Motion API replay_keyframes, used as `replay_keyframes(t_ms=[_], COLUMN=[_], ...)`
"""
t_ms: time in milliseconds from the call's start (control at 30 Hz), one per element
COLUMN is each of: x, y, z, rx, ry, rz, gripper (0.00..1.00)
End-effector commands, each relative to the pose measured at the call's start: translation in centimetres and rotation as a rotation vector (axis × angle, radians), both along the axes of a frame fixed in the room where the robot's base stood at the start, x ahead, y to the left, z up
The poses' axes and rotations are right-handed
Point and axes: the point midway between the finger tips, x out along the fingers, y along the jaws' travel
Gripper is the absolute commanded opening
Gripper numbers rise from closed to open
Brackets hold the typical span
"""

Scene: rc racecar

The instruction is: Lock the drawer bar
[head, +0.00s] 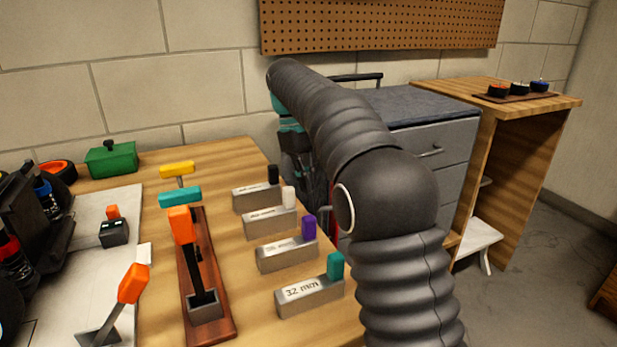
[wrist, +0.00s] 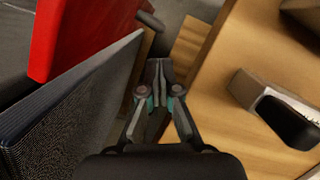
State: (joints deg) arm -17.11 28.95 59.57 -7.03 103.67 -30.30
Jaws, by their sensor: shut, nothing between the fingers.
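The grey drawer cabinet (head: 432,140) stands behind and right of my arm, with a dark textured top and drawer fronts with handles. A dark bar (head: 355,77) runs along its back edge; I cannot tell whether this is the drawer bar. In the wrist view the dark textured top (wrist: 60,120) is at left and a red panel (wrist: 85,35) is at upper left. My gripper (wrist: 158,68) points into the gap between the cabinet and the wooden bench, shut and empty. In the head view my arm hides much of the cabinet's left side.
The wooden bench (head: 240,160) is close on the right in the wrist view. It carries several metal blocks with coloured knobs, the nearest a black one (wrist: 288,120), and an orange-handled lever (head: 182,225). A wooden stand (head: 540,100) is at right.

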Motion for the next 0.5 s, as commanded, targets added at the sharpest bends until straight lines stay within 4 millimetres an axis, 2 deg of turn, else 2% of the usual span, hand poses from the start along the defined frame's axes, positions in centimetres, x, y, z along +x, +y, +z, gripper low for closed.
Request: replay_keyframes(t_ms=[33,200,333,500], x=[-0.3,-0.7,-0.9,-1.0], y=[-0.2,-0.7,-0.9,-1.1], z=[-1.2,-3.7,-5.0,-5.7], rx=[-0.001,-0.001,0.0,0.0], ry=[0.003,0.002,0.001,0.0], rz=[0.0,0.0,0.0,0.0], gripper=[0.0,0.0,0.0,0.0])
